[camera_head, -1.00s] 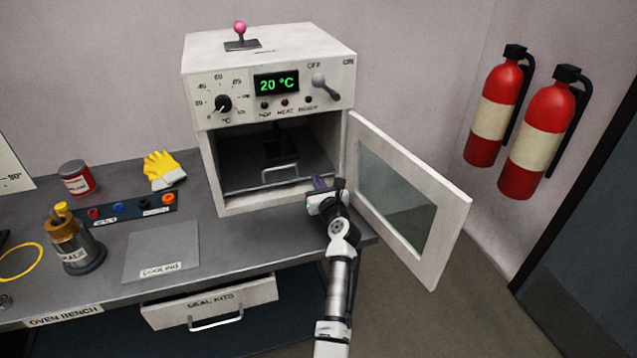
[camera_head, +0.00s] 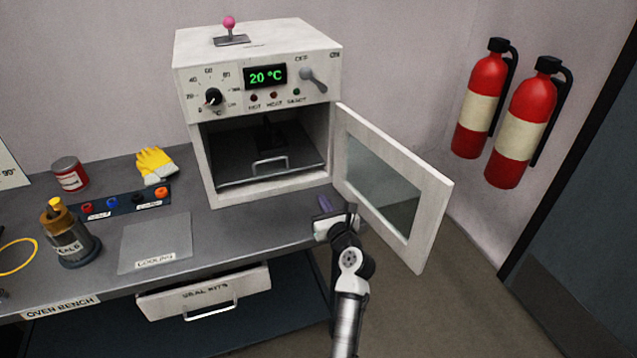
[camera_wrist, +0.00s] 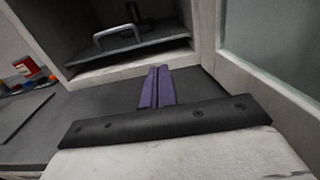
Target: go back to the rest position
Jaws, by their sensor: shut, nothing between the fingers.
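My gripper (camera_head: 324,205) is at the front right of the oven, over the right end of the bench and beside the open door. Its purple fingers are together and empty; they also show in the wrist view (camera_wrist: 157,88), pointing toward the oven opening. The oven (camera_head: 262,105) is white, with its display reading 20 °C. Its door (camera_head: 432,205) is swung wide open to the right. Inside, a dark tray with a metal handle (camera_head: 270,168) holds a dark object (camera_head: 268,135) whose shape is hard to make out.
The bench (camera_head: 190,205) carries a cooling plate (camera_head: 156,243), a brass-topped jar (camera_head: 68,235), a yellow glove (camera_head: 155,163) and a red can (camera_head: 70,174). A seal kits drawer (camera_head: 205,292) stands partly open below. Two fire extinguishers (camera_head: 480,105) hang on the right wall.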

